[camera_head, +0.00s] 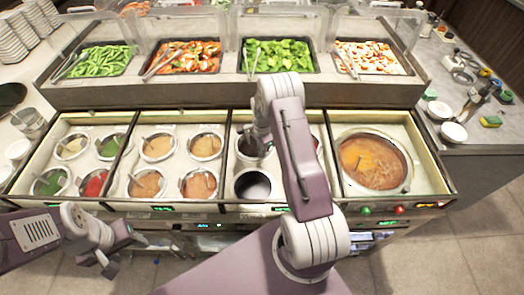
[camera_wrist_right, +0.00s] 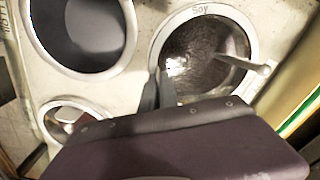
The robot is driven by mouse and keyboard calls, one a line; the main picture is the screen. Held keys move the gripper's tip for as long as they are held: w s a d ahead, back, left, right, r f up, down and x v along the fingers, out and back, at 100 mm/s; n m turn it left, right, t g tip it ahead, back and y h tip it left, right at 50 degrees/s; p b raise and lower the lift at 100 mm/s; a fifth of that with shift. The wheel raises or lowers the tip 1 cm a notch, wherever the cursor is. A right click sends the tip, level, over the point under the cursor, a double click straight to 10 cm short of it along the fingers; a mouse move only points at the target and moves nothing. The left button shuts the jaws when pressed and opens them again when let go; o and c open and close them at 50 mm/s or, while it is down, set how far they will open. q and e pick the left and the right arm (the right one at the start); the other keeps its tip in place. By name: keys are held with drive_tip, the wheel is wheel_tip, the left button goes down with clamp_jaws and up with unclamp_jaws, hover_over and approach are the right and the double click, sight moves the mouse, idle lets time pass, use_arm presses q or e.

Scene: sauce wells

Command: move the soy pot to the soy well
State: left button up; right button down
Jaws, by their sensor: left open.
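In the right wrist view, the soy pot (camera_wrist_right: 195,60) is a round metal pot with dark contents and a ladle leaning over its rim. It sits inside the light ring of the soy well (camera_wrist_right: 199,12), marked "SOY". The two dark fingers of my right gripper (camera_wrist_right: 159,80) are close together at the pot's left rim. I cannot tell whether they grip it. In the head view my right arm hides that gripper and much of this area. My left gripper (camera_head: 122,249) is open and empty, low at the left in front of the counter.
An empty dark well (camera_head: 254,185) lies at the counter's front and also shows in the right wrist view (camera_wrist_right: 85,30). Several sauce pots fill the wells to the left. A large soup pot (camera_head: 373,163) stands to the right. Food trays (camera_head: 185,57) line the raised back shelf.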

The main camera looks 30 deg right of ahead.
drive_tip(key=c, duration=1.6)
unclamp_jaws()
drive_tip(key=shift+o, duration=0.8)
drive_tip(key=shift+s+f, duration=0.1)
drive_tip(key=shift+s, duration=0.05)
drive_tip(key=o, duration=0.5)
wheel_tip(320, 180, up, 11)
drive_tip(key=p, duration=0.8)
